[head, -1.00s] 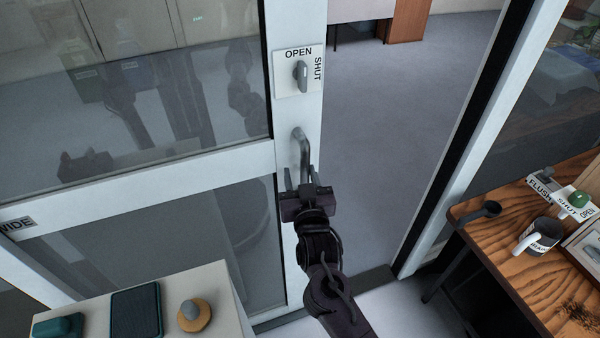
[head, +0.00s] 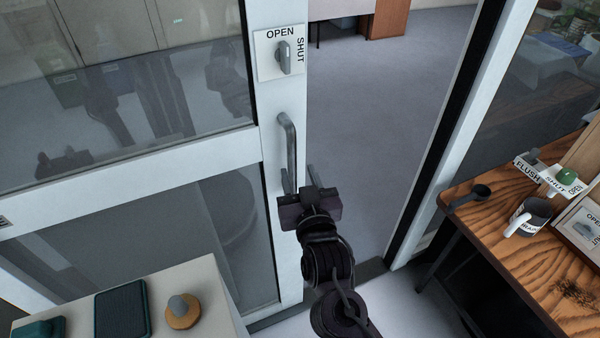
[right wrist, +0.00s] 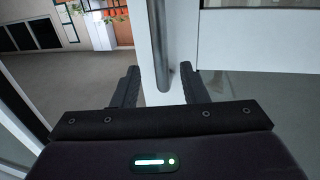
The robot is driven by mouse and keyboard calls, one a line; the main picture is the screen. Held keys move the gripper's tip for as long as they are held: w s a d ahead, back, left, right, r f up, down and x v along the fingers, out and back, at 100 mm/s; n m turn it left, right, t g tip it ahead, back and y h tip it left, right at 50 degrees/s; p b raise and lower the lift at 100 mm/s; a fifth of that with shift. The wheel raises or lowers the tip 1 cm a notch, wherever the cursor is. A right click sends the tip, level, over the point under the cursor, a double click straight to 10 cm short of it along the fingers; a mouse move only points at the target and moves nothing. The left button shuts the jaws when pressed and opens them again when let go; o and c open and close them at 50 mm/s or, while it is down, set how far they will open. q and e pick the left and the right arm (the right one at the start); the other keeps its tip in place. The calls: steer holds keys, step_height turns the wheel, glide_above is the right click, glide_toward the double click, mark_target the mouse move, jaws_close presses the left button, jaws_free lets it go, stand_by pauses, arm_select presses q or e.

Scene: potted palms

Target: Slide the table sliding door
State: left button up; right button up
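The white-framed glass sliding door (head: 210,152) fills the left side of the head view. An open gap shows between its right edge and the dark-lined jamb. Its upright grey bar handle (head: 290,150) is on the right stile and also shows in the right wrist view (right wrist: 162,80). My right gripper (head: 300,182) is at the handle's lower end. In the right wrist view its two fingers (right wrist: 160,85) are apart, one on each side of the handle in the picture; contact cannot be told. My left gripper is not in view.
An OPEN/SHUT knob plate (head: 280,52) is above the handle. A wooden table (head: 500,235) with a mug (head: 533,215) and switches stands right. A pale cabinet top (head: 205,290) with small objects is at lower left. Grey floor (head: 390,110) is clear beyond the gap.

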mark_target(293, 155)
steer(key=w, duration=0.2)
steer(key=w+p, duration=0.1)
steer(key=w, duration=0.1)
steer(key=w+a+p, duration=0.1)
steer(key=w, duration=0.1)
steer(key=shift+w+a+r, duration=0.1)
steer(key=shift+w+r, duration=0.05)
steer(key=shift+w, duration=0.15)
steer(key=shift+w+a, duration=0.15)
steer(key=shift+w, duration=0.35)
jaws_close()
